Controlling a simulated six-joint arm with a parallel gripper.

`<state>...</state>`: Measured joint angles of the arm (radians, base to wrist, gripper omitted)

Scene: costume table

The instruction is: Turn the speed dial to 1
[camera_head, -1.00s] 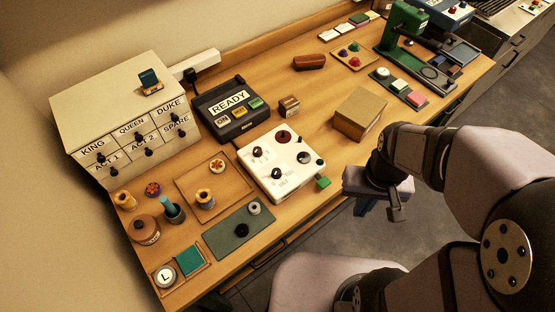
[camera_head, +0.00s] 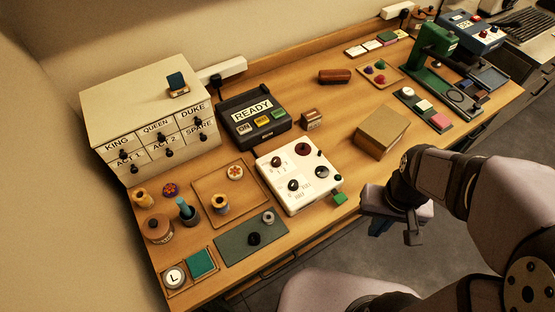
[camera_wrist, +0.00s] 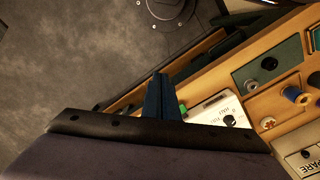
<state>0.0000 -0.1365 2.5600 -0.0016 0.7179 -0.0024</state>
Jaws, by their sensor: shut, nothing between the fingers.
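A white control panel (camera_head: 310,192) lies near the table's front edge with several dark knobs on it. One black knob (camera_head: 293,185) sits at its lower left and another (camera_head: 322,172) at its right. The lettering is too small to tell which is the speed dial. In the wrist view, part of the panel (camera_wrist: 212,108) shows with one black knob (camera_wrist: 228,120). My gripper (camera_head: 380,228) is off the table's front edge, right of the panel and apart from it. Its blue fingers (camera_wrist: 160,97) are together and empty.
A cardboard box (camera_head: 382,133) stands right of the panel. A black READY box (camera_head: 253,122) stands behind it, and a wooden tray (camera_head: 205,188) with spools lies to its left. Open floor (camera_head: 400,260) lies in front.

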